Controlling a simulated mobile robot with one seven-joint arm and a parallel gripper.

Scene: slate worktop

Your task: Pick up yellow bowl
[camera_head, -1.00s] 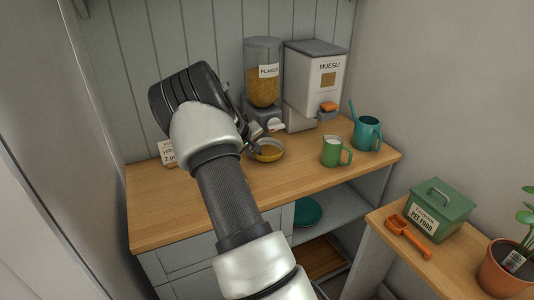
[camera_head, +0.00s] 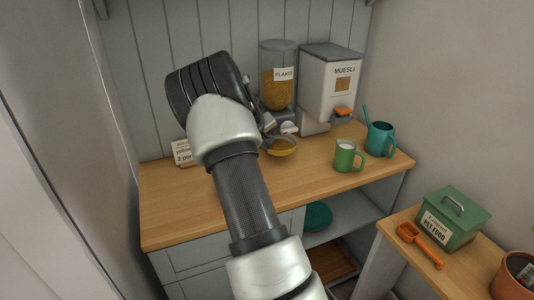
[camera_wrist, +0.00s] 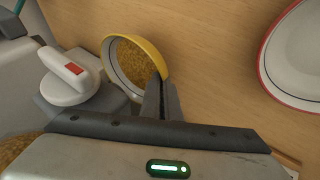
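The yellow bowl (camera_head: 283,152) has brownish flakes inside and appears held a little above the wooden worktop, in front of the flakes dispenser. In the wrist view the bowl (camera_wrist: 152,53) shows its yellow rim, pale inner wall and flakes. My gripper (camera_wrist: 160,88) is shut on the rim, its two fingers close together with the bowl wall between them. In the head view my gripper (camera_head: 268,137) is at the bowl's left side, partly hidden by my wrist.
A white bowl with a red rim (camera_wrist: 279,77) lies nearby on the worktop. A flakes dispenser (camera_head: 279,70) and muesli dispenser (camera_head: 327,85) stand behind. The front worktop (camera_head: 175,215) is clear.

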